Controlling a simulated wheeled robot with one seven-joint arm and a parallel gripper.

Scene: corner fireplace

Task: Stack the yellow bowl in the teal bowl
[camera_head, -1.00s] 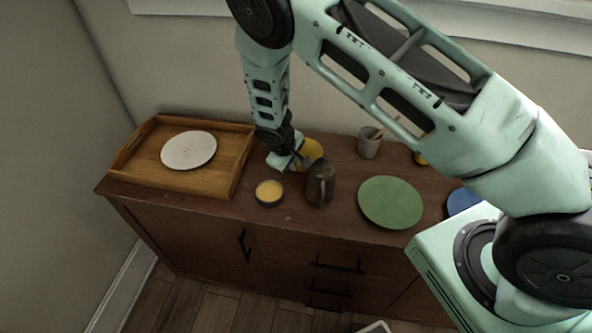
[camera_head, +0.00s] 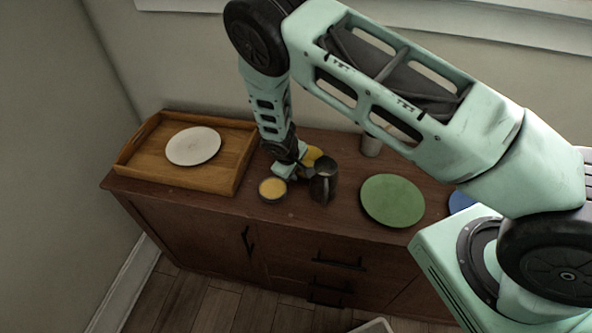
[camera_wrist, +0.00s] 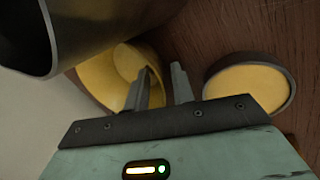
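A yellow bowl (camera_head: 313,154) stands on the dark wooden cabinet, partly hidden behind my gripper and a dark mug. In the wrist view the yellow bowl (camera_wrist: 108,75) lies just beyond my gripper (camera_wrist: 162,82). Its two fingers are apart, with the bowl's right wall seemingly between them; contact cannot be told. In the head view my gripper (camera_head: 292,172) is low, between the yellow bowl and a small dark-sided round dish with a yellow inside (camera_head: 272,188). That dish (camera_wrist: 250,86) is right of the fingers in the wrist view. I see no clearly teal bowl.
The dark mug (camera_head: 323,182) stands close to my gripper and fills the wrist view's upper left (camera_wrist: 85,30). A wooden tray (camera_head: 140,160) with a white plate (camera_head: 193,146) is left. A green plate (camera_head: 392,201), blue dish (camera_head: 461,201) and grey cup (camera_head: 371,146) are right.

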